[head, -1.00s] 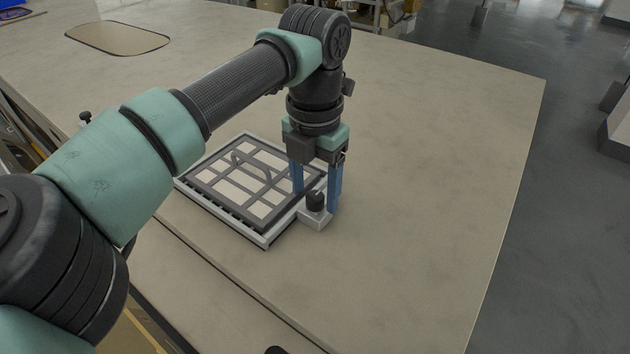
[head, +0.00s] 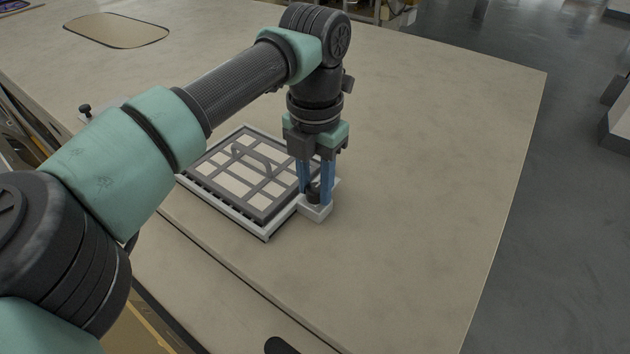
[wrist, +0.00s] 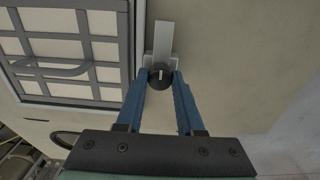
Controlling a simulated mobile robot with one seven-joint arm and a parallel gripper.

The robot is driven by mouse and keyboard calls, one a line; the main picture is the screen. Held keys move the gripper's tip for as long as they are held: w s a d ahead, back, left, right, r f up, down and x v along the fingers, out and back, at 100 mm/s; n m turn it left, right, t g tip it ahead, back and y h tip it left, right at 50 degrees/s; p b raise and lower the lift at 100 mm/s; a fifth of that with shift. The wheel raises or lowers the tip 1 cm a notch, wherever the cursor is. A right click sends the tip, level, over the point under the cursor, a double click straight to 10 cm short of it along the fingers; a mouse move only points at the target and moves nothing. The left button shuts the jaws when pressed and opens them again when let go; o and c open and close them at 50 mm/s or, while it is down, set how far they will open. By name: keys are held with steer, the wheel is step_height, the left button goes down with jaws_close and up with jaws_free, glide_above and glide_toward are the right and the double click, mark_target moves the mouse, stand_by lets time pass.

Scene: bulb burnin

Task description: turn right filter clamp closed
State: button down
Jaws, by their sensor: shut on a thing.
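The right filter clamp is a round black knob (head: 313,187) on a pale bracket (head: 316,212) at the right side of the filter frame. In the wrist view the knob (wrist: 161,77) has a white pointer line, which runs roughly along the long pale bar (wrist: 164,38) beyond it. My gripper (head: 316,193) points down with its blue fingers shut on the knob, one on each side; they partly hide it in the head view. The filter (head: 240,208), a dark grid with pale panels and an arched handle, lies flat in its pale frame.
Another black knob (head: 85,109) shows beyond my arm at the left; my arm hides what lies between. The tabletop (head: 430,150) is clear to the right and behind. A flat oval-cornered panel (head: 117,30) is at the far left.

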steer(key=n+b, duration=0.1)
steer(key=n, duration=0.3)
steer(key=shift+n, duration=0.4)
steer(key=n+b, duration=0.1)
steer(key=n, duration=0.3)
steer(key=shift+w+n, duration=0.1)
steer(key=shift+n, duration=0.2)
steer(key=n+b, duration=0.1)
steer(key=n, duration=0.3)
steer(key=shift+n, duration=0.3)
steer(key=shift+r+n+b, duration=0.1)
steer(key=shift+n+b, duration=0.6)
steer(key=shift+n, duration=1.2)
steer(key=c, duration=0.5)
jaws_free()
steer(key=shift+c, duration=0.2)
